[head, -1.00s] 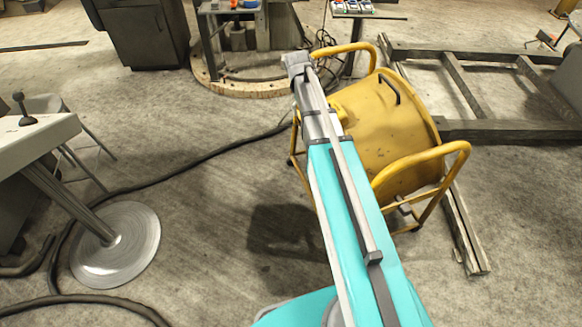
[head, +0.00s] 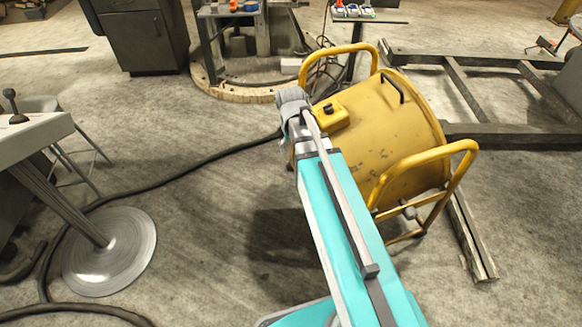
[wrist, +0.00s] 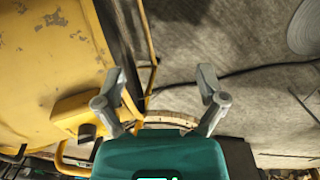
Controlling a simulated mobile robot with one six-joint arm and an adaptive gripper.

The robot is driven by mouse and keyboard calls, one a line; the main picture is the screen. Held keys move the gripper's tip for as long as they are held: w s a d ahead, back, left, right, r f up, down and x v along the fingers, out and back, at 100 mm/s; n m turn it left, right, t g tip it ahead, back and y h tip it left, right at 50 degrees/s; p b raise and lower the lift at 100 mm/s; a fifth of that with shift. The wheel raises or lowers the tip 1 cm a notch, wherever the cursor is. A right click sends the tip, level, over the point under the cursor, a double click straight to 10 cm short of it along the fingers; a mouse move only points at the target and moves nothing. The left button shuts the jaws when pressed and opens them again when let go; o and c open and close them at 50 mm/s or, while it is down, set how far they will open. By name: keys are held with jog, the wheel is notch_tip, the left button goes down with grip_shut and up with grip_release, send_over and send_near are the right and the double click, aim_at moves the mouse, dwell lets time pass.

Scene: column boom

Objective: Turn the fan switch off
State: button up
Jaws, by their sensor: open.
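The fan is a yellow drum (head: 390,130) in a tubular yellow frame, right of my arm in the head view. Its switch box (head: 328,113) is a small yellow block with a dark knob (head: 328,108) on the drum's upper left side, close to the end of my arm. In the wrist view the fan (wrist: 50,60) fills the left side, with the switch box (wrist: 70,112) and dark knob (wrist: 87,132) low, left of my gripper (wrist: 161,75). My gripper is open with nothing between its fingers. In the head view its fingers cannot be made out.
A grey table (head: 35,137) on a round metal foot (head: 110,252) stands at the left. A black cable (head: 190,165) crosses the floor. Dark steel beams (head: 510,133) lie right of the fan. A dark cabinet (head: 145,38) stands at the back.

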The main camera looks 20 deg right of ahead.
jog(key=s+a, duration=0.1)
jog(key=s+f+b, duration=0.1)
jog(key=s, duration=0.1)
jog(key=s+a+f+b, duration=0.1)
jog(key=shift+s+a+f, duration=0.15)
jog(key=shift+s+a, duration=0.05)
jog(key=shift+a, duration=0.1)
jog(key=s+a+r+p, duration=0.1)
jog(key=s+r+p, duration=0.1)
jog(key=r+p, duration=0.5)
jog(key=s+a+r+p, duration=0.1)
jog(key=r+p, duration=0.6)
jog(key=shift+s+r+n+y+p, duration=0.3)
jog(key=shift+s+n+y+p, duration=0.05)
jog(key=shift+n+y, duration=0.05)
dwell(1.3)
